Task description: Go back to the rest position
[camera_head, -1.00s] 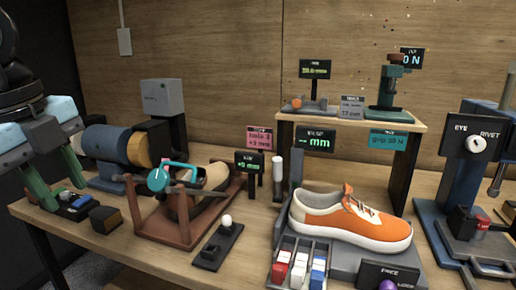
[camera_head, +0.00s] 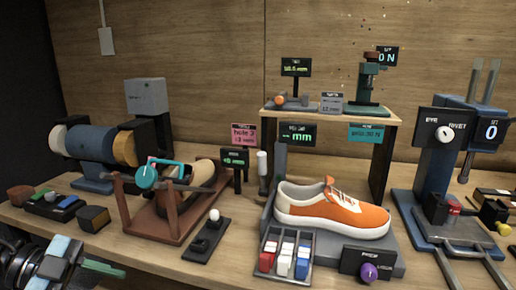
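My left gripper (camera_head: 95,268) is low at the bottom left, at the table's front edge, below the bench grinder. One green finger shows clearly; the other is hard to make out, so its opening cannot be judged. Nothing is seen held in it. My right gripper is outside the view. The orange and white sneaker (camera_head: 333,208) rests on a grey block fixture in the middle of the table, with no gripper touching it.
A grinder (camera_head: 97,144) stands at the back left. A brown rack (camera_head: 156,209) is right of it. Red, white and blue switches (camera_head: 286,257) sit before the sneaker. A small shelf (camera_head: 345,118) stands behind it. An eyelet rivet press (camera_head: 435,175) is at right.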

